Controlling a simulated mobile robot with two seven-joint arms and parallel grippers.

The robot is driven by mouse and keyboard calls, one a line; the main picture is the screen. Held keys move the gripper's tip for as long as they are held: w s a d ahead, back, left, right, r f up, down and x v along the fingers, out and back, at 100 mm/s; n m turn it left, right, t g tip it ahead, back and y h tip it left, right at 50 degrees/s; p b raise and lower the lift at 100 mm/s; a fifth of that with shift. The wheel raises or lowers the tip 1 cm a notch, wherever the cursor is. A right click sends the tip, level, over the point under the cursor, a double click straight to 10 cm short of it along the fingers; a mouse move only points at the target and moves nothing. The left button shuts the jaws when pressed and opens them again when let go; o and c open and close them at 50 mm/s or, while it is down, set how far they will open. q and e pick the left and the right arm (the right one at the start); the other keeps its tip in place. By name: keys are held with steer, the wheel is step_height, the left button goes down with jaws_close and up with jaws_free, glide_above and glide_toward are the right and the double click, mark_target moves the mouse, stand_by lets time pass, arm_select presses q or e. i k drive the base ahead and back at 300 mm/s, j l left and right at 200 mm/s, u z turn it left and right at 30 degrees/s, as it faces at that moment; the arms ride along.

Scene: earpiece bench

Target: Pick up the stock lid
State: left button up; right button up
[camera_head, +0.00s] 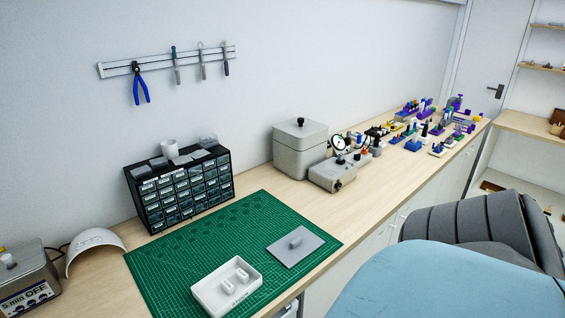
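A flat grey plate with a small raised handle, which looks like the stock lid (307,253), lies on the green cutting mat (190,262) near its right side. A white open tray (252,291) with small white pieces in it sits on the mat to the left and in front of the lid, apart from it. Neither of my grippers is in view.
A drawer cabinet (180,190), a grey box with a black knob (301,150) and a small grey device (333,176) stand behind the mat. A timer unit (25,285) and white curved shell (95,246) are left. A padded chair (450,280) stands right.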

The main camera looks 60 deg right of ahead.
mark_target(291, 249)
steer(key=z, duration=1.9)
steer(key=i+l+u, duration=0.25)
steer(key=k, duration=0.1)
